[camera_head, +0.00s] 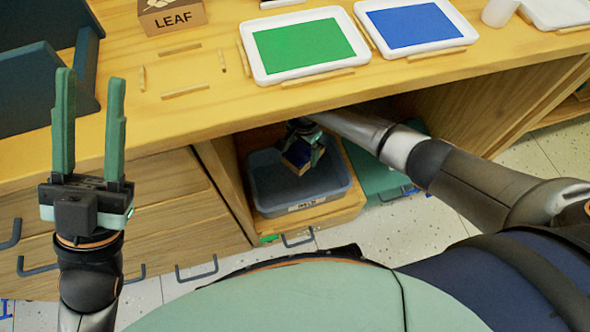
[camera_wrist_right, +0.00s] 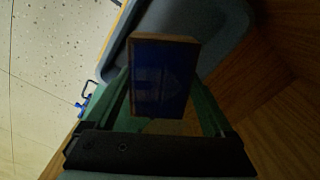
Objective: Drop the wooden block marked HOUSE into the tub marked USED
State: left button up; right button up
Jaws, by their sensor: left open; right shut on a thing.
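My right gripper (camera_head: 306,142) reaches under the tabletop and is shut on a wooden block (camera_head: 297,155) with a dark blue face. The block also shows between the fingers in the right wrist view (camera_wrist_right: 163,80); its marking is too dark to read. The block is held over a grey-blue tub (camera_head: 270,190) in the open compartment. The tub's front label (camera_head: 306,203) is too small to read. In the right wrist view the tub's rim (camera_wrist_right: 225,45) lies behind the block. My left gripper (camera_head: 90,105) is open and empty, in front of the table at the left.
The tabletop (camera_head: 130,95) overhangs the tub. On it are a LEAF block (camera_head: 172,16), a tray with green (camera_head: 305,45) and a tray with blue (camera_head: 415,22). A teal bin (camera_head: 375,170) stands right of the tub. A wooden partition (camera_head: 225,180) is on its left.

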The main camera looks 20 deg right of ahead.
jog(key=f+b, duration=0.2)
jog(key=f, duration=0.1)
jog(key=shift+s+f+b, duration=0.2)
jog(key=shift+f+b, duration=0.9)
jog(key=shift+f, duration=0.2)
jog(key=o, duration=1.3)
notch_tip(320, 180, up, 12)
jog(key=p, duration=0.5)
jog(key=shift+w+f, duration=0.1)
jog(key=shift+r+p, duration=0.3)
jog(key=shift+r, duration=0.1)
jog(key=shift+r+p, duration=0.95)
jog(key=shift+r, duration=0.35)
